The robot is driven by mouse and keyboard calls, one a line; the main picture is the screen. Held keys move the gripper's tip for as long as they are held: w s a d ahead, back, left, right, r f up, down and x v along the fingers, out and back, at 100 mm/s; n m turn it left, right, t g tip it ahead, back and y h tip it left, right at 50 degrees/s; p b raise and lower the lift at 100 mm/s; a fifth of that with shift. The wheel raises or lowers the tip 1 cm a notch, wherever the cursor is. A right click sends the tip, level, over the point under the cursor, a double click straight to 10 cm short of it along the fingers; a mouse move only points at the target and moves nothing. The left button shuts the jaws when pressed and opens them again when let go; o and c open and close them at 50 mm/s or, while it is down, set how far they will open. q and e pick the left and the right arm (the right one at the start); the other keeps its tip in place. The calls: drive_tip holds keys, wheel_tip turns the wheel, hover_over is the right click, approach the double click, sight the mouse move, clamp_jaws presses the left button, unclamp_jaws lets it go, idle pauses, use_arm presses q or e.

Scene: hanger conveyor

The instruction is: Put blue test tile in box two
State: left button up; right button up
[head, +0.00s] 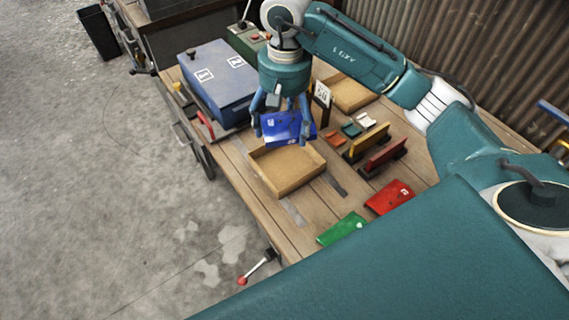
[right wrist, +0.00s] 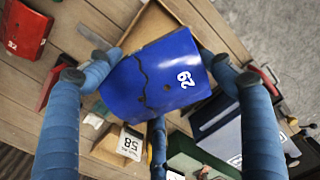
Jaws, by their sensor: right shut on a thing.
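The blue test tile (head: 284,126) is held in my right gripper (head: 281,124), above the far end of an open wooden tray (head: 287,189). In the right wrist view the tile (right wrist: 160,75) shows a white "29", a dark crack-like line and a small dark hole. My right gripper's fingers (right wrist: 160,82) are shut on the tile's opposite edges, with a third finger below it. A blue-grey box (head: 217,77) with two white number labels stands behind and left of the gripper. My left gripper is not in view.
A red tile (head: 390,197) and a green tile (head: 342,229) lie on the wooden table. Racks with yellow (head: 369,139) and red (head: 385,155) plates stand right of the tray. A numbered sign (head: 322,93) stands close behind the gripper. Another tray (head: 351,95) is at the back.

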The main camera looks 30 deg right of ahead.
drive_tip(key=p, duration=0.1)
hover_over(284, 167)
wheel_tip(284, 167, down, 10)
drive_tip(key=shift+r, duration=0.1)
drive_tip(key=shift+f, duration=0.35)
drive_tip(key=shift+f+p, duration=0.3)
drive_tip(key=shift+f, duration=0.35)
wheel_tip(284, 167, down, 2)
drive_tip(key=shift+f, duration=0.8)
drive_tip(key=o, duration=1.1)
drive_tip(key=shift+c, duration=0.2)
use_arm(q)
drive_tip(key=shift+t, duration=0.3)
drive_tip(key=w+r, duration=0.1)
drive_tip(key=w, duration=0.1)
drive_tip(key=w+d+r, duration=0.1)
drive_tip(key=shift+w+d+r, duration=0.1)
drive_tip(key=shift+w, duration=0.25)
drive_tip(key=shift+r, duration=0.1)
use_arm(e)
drive_tip(key=shift+r, duration=0.1)
